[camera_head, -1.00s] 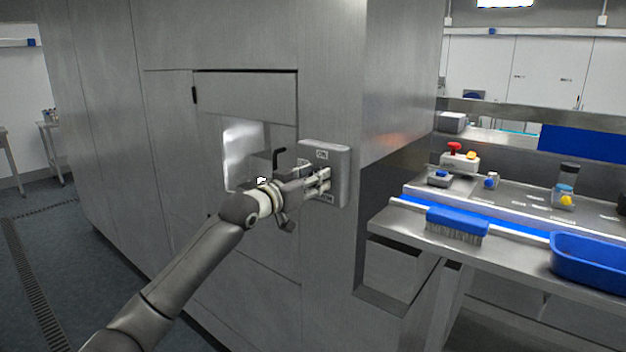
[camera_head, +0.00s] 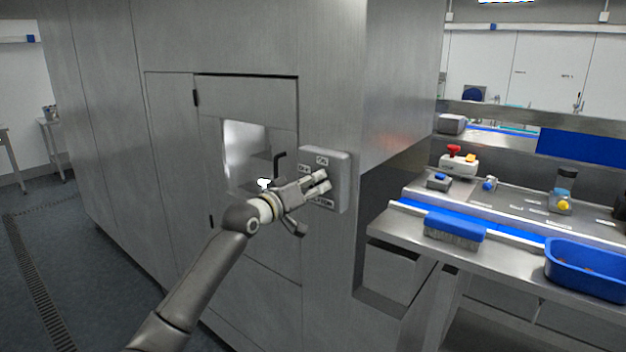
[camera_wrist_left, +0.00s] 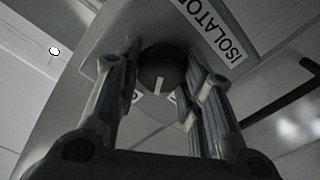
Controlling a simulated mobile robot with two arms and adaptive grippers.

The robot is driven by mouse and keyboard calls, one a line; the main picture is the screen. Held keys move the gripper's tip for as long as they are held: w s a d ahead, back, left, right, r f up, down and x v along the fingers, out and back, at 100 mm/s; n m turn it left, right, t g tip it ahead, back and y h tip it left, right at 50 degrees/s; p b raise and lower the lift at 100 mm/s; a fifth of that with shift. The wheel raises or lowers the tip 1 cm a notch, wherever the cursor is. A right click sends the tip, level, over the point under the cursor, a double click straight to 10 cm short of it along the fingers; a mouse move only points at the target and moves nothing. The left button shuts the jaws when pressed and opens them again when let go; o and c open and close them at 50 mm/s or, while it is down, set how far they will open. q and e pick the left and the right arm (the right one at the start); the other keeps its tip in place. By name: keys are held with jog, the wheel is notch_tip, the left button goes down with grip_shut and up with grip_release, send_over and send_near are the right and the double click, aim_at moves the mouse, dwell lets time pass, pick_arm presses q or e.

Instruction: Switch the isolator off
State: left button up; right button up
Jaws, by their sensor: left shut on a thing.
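The isolator box (camera_head: 341,172) is a grey panel on the steel cabinet wall in the head view. It has small label plates, and one reads ISOLATOR (camera_wrist_left: 222,32) in the left wrist view. Its round dark knob (camera_wrist_left: 160,62) with a pale pointer mark shows between my fingers in the wrist view. My left gripper (camera_head: 322,182) is at the box, its fingers on either side of the knob and shut on it. The gripper hides the knob in the head view. My right gripper is not in view.
A black handle (camera_head: 279,162) sticks out of the cabinet just left of the box. The floor at left is clear.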

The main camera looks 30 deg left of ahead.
pick_arm(q)
jog(key=shift+a+n+p, duration=0.1)
jog(key=shift+n+p, duration=2.35)
jog(key=shift+n, duration=1.35)
jog(key=o, duration=1)
jog(key=shift+f, duration=0.1)
jog(key=s, duration=0.8)
jog(key=s+a, duration=0.1)
jog(key=s, duration=0.3)
